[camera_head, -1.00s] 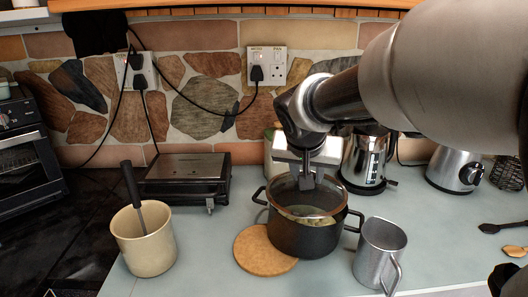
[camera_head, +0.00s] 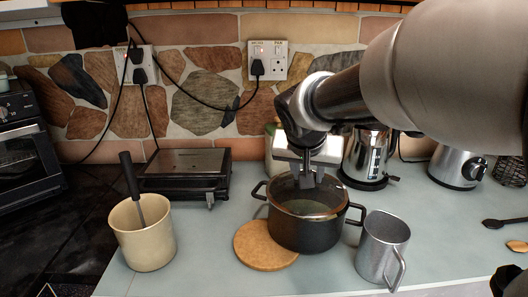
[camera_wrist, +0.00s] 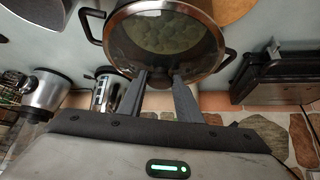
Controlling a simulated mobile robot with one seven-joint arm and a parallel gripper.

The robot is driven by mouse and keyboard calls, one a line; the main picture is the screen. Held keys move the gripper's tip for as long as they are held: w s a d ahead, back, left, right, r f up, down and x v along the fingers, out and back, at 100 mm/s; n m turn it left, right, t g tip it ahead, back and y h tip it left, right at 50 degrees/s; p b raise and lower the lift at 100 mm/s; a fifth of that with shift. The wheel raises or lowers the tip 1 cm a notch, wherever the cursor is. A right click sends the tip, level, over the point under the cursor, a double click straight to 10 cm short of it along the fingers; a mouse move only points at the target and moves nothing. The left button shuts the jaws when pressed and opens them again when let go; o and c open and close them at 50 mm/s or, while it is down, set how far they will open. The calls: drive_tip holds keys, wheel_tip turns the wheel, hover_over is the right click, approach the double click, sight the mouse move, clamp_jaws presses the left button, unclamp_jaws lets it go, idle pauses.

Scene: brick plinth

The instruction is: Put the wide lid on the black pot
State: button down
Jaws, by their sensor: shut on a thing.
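The black pot (camera_head: 305,236) stands on the worktop with its two side handles clear. The wide lid (camera_head: 287,196), dark glass with a coppery rim, lies over the pot's mouth and looks almost level. I cannot tell whether its rim rests fully on the pot all round. The pot's handles (camera_wrist: 87,24) stick out either side.
A round cork mat (camera_head: 264,247) lies at the pot's front left, and a metal mug (camera_head: 381,247) stands close at its right. A beige crock (camera_head: 146,240) with a dark-handled utensil and a black grill (camera_head: 186,173) are left. A kettle (camera_head: 366,160) stands behind.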

drive_tip(key=shift+f+b, duration=0.45)
drive_tip(key=shift+f, duration=0.1)
drive_tip(key=shift+s+f+b, duration=0.15)
drive_tip(key=shift+f+b, duration=0.2)
drive_tip(key=shift+f, duration=0.15)
idle(0.4)
drive_tip(key=c, duration=1.2)
unclamp_jaws()
drive_tip(key=shift+d, duration=0.1)
drive_tip(key=shift+f, duration=0.1)
drive_tip(key=shift+s+a, duration=0.1)
drive_tip(key=shift+a, duration=0.1)
drive_tip(key=shift+s+r, duration=0.15)
drive_tip(key=shift+r, duration=0.25)
drive_tip(key=p+v, duration=0.7)
drive_tip(key=v, duration=1)
drive_tip(key=shift+r+p, duration=0.3)
drive_tip(key=shift+r, duration=0.1)
